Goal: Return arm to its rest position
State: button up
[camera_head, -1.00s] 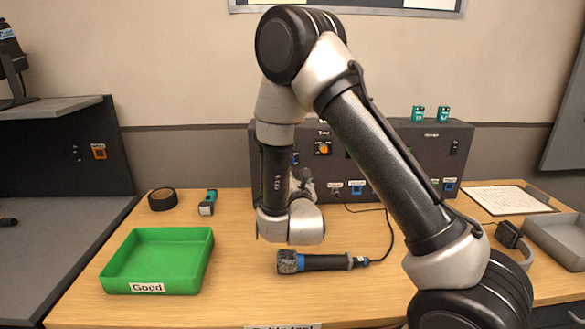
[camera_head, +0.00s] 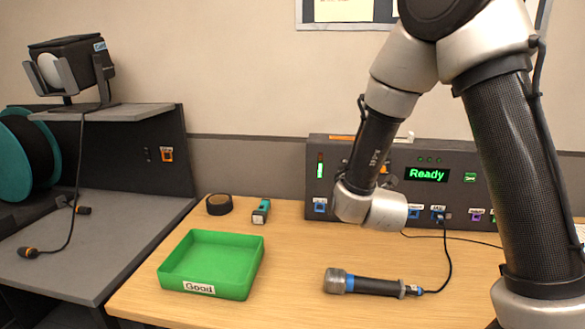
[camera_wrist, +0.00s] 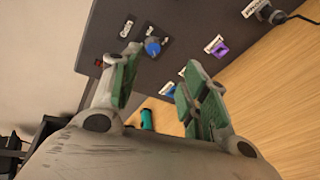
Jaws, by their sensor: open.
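My gripper (camera_wrist: 155,88) shows in the wrist view with its two green-padded fingers apart and nothing between them. The dark console panel (camera_wrist: 95,40) lies beyond the fingertips, with a blue knob or plug (camera_wrist: 153,47) near them. I cannot tell the exact gap to the panel. In the head view my wrist is in front of the console (camera_head: 480,155), and the fingers are hidden behind it. The console's green display (camera_head: 426,175) reads "Ready".
A black cylindrical device (camera_head: 372,286) lies on the table, cabled to the console. A green "Good" tray (camera_head: 240,287), black tape roll (camera_head: 219,204) and small teal device (camera_head: 261,211) are to the left. A dark shelf unit (camera_head: 150,190) stands farther left. Bare tabletop lies in front.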

jog(key=s+d+r+m+g+y, duration=0.2)
jog(key=s+d+r+m+g, duration=0.15)
jog(key=s+m, duration=0.25)
jog(key=s+d+r+m+g+y, duration=0.1)
jog(key=s+d+r+m+g, duration=0.1)
jog(key=s+r+m, duration=0.4)
jog(key=s+d+m+g+h, duration=0.1)
jog(key=s+d+m, duration=0.3)
jog(key=s, duration=0.6)
jog(key=s+d+r+m+g+h, duration=0.1)
jog(key=s+d+m+g, duration=0.3)
jog(key=s, duration=0.7)
jog(key=shift+s+d+r+m, duration=0.15)
jog(key=shift+d+r+m, duration=0.15)
jog(key=shift+d+m, duration=0.15)
